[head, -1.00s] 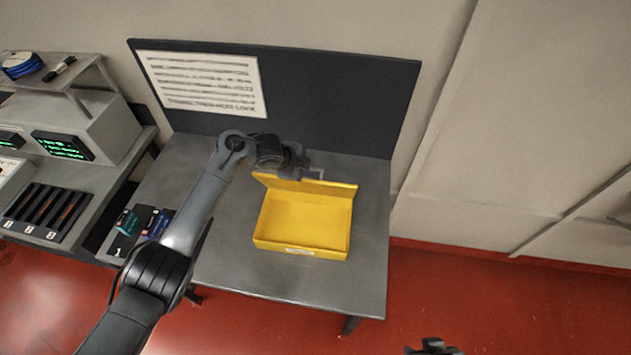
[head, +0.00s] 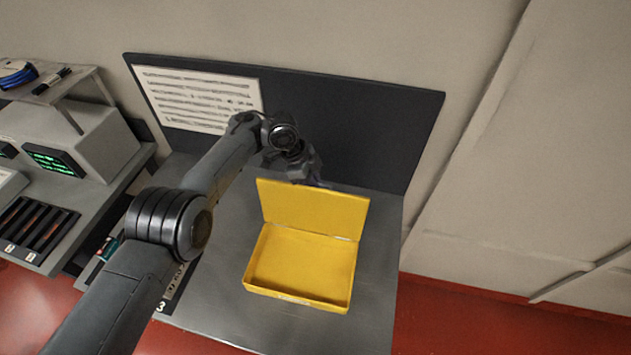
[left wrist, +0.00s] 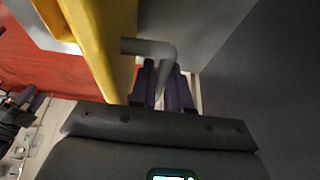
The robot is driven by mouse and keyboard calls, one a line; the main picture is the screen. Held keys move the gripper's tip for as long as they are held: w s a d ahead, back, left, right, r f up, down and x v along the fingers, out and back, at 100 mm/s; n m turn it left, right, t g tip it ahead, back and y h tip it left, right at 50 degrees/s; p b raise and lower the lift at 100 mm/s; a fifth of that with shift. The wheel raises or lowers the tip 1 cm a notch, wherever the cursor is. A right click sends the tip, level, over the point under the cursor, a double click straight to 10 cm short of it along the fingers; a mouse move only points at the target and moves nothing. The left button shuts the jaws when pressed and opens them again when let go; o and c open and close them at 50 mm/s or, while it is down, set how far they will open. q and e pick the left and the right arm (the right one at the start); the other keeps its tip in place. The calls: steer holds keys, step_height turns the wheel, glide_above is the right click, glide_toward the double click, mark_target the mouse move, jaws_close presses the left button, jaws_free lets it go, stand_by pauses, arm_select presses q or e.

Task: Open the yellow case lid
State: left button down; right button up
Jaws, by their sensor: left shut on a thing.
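The yellow case (head: 300,295) sits on the grey table with its hollow inside facing up. Its lid (head: 312,210) stands raised along the back edge, its inner face towards me. My left gripper (head: 312,178) is behind the lid's top edge. In the left wrist view, the purple-grey fingers (left wrist: 168,88) are shut on a grey bent handle (left wrist: 150,48) beside the yellow lid (left wrist: 108,45). The handle is hidden behind the lid in the head view. My right gripper is out of view.
A dark upright panel with a white sheet (head: 200,98) stands behind the case. A bench at the left holds a device with a green display (head: 55,160) and several dark slots (head: 35,228). The table (head: 370,285) is clear right of the case.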

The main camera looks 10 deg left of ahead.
arm_select(q)
steer(key=shift+s+a+f, duration=0.1)
steer(key=shift+f, duration=0.05)
steer(key=c, duration=1.5)
jaws_free()
steer(key=shift+o, duration=0.3)
steer(key=shift+s+a, duration=0.1)
steer(key=shift+a+r, duration=0.1)
steer(key=shift+r, duration=0.35)
steer(key=v, duration=0.8)
steer(key=shift+a+r+p, duration=0.2)
steer(key=shift+r+p, duration=0.15)
steer(key=shift+a+r, duration=0.2)
steer(key=shift+r, duration=0.25)
steer(key=shift+s, duration=0.1)
